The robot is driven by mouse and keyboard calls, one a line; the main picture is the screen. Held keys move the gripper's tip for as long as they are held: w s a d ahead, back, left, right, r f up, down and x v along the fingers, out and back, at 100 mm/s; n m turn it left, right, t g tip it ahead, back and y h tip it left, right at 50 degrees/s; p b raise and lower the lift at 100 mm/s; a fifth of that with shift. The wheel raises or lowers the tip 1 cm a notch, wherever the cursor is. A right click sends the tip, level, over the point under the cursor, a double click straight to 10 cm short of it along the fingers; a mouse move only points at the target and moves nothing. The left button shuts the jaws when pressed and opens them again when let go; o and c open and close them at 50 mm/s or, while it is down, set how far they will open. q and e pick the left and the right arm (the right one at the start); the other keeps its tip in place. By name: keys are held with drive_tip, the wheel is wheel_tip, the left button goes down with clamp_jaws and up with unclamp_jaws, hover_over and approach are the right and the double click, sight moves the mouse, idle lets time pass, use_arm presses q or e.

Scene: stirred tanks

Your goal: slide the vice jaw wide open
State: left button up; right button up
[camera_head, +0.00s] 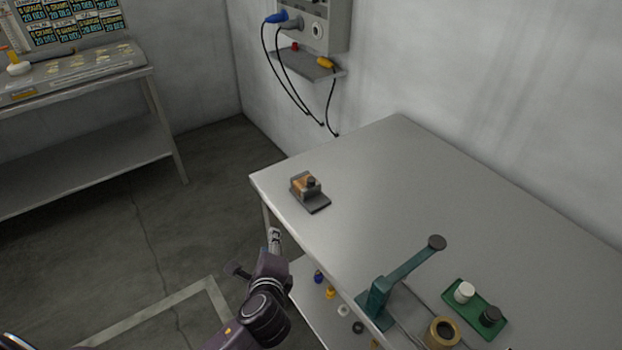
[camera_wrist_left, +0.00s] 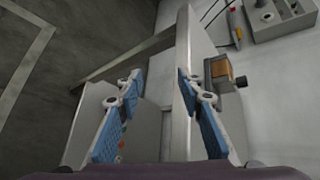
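A small device that looks like the vice (camera_head: 309,190) sits on the grey table near its far left corner. It has a dark grey base, an orange-brown block and a dark knob. It also shows in the left wrist view (camera_wrist_left: 218,73), beyond the right finger and partly hidden by it. My left gripper (camera_head: 254,251) is off the table's left edge, nearer to me than the vice and not touching it. Its blue-padded fingers are spread and empty in the left wrist view (camera_wrist_left: 160,80). My right gripper is not in view.
The table (camera_head: 400,175) is clear around the vice. A green lever press (camera_head: 378,292), a brass-coloured ring (camera_head: 441,333) and a green tray (camera_head: 476,307) with white and black caps stand nearer me. A wall box (camera_head: 318,22) with cables hangs behind. A lower shelf holds small coloured items.

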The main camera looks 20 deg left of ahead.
sight(311, 183)
use_arm(q)
drive_tip(key=w+d+r+m+t, duration=0.1)
drive_tip(key=w+m, duration=0.1)
drive_tip(key=m, duration=0.1)
drive_tip(key=w+d+r+m+t, duration=0.1)
drive_tip(key=w+r+m, duration=0.1)
drive_tip(key=m, duration=0.1)
drive_tip(key=w+d+r+m+t, duration=0.1)
drive_tip(key=w+r+m+t, duration=0.1)
drive_tip(key=w+m, duration=0.1)
drive_tip(key=shift+h, duration=0.4)
drive_tip(key=w+m, duration=0.1)
drive_tip(key=d+r+m+t+h, duration=0.1)
drive_tip(key=m, duration=0.1)
drive_tip(key=w+d+r+m, duration=0.1)
drive_tip(key=m, duration=0.1)
drive_tip(key=shift+w+d+t, duration=0.25)
drive_tip(key=shift+w+t, duration=0.05)
drive_tip(key=shift+t, duration=0.1)
drive_tip(key=shift+w+d+r+m+h, duration=0.1)
drive_tip(key=shift+w+d+m+h, duration=0.15)
drive_tip(key=shift+m+h, duration=0.4)
drive_tip(key=shift+w+r+m, duration=0.1)
drive_tip(key=shift+w+m, duration=0.25)
drive_tip(key=shift+w+a+p, duration=0.2)
drive_tip(key=shift+w, duration=1.55)
drive_tip(key=shift+w+a+p, duration=0.2)
drive_tip(key=shift+w, duration=1.5)
clamp_jaws()
